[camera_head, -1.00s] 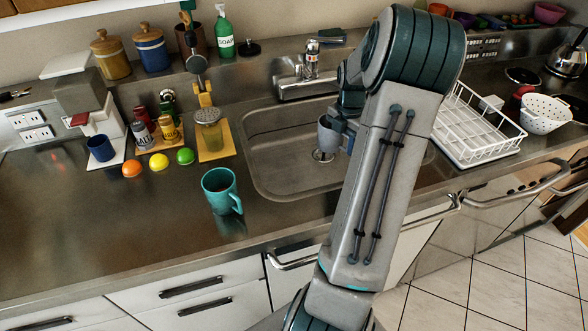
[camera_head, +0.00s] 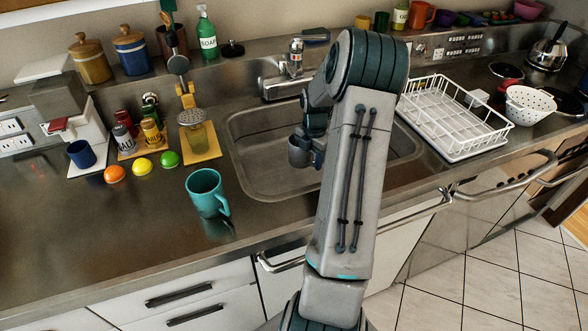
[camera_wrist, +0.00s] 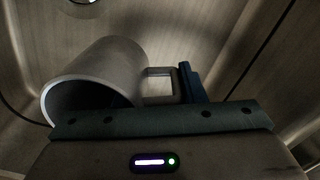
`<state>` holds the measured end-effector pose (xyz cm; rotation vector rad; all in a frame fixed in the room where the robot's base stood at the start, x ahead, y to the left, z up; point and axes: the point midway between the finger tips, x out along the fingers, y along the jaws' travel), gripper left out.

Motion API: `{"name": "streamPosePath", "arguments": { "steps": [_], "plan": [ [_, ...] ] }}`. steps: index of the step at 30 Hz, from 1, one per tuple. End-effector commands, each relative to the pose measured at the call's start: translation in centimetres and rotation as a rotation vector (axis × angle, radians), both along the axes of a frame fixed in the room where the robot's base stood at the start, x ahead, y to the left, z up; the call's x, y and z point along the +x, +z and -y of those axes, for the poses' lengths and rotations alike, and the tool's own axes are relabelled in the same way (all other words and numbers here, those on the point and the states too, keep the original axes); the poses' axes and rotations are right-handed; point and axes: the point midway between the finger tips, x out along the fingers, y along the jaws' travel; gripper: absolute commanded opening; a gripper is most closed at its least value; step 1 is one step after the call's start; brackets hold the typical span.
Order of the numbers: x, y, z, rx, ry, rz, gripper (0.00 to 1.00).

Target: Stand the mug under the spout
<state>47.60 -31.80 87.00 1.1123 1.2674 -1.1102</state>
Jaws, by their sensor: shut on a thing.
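A grey mug (camera_head: 298,153) is in my gripper (camera_head: 315,150) over the sink basin (camera_head: 262,180). It looks roughly upright; its height above the basin floor is hard to judge. In the wrist view the mug (camera_wrist: 105,78) shows its open rim at lower left and its square handle (camera_wrist: 160,84) beside a blue finger of my gripper (camera_wrist: 186,84). The jaws are shut at the handle side. The sink tap with its spout (camera_head: 294,64) stands behind the basin, behind and slightly left of the mug. The drain is hidden in the head view.
A teal mug (camera_head: 207,193) stands on the counter left of the sink. A blue mug (camera_head: 82,153) stands at a dispenser (camera_head: 65,100). A white dish rack (camera_head: 455,115) is right of the sink. Soap (camera_head: 207,40) stands on the back ledge.

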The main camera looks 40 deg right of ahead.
Motion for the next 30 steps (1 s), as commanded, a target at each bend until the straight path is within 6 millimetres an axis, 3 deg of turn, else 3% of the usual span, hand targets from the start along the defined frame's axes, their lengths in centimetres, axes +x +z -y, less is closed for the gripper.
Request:
{"name": "streamPosePath", "arguments": {
  "steps": [3,9,14,22,30],
  "plan": [
    [2.5,-1.5,-1.2,0.000,0.004,0.000,0.00],
    [4.8,-3.1,-2.2,-0.001,0.000,0.000,0.00],
    [5.2,-3.9,-2.4,-0.001,-0.003,0.000,0.00],
    [5.2,-7.3,-2.4,0.000,-0.001,0.000,0.00],
    [5.2,-7.5,-2.4,-0.002,-0.002,0.001,0.00]
  ]
}}
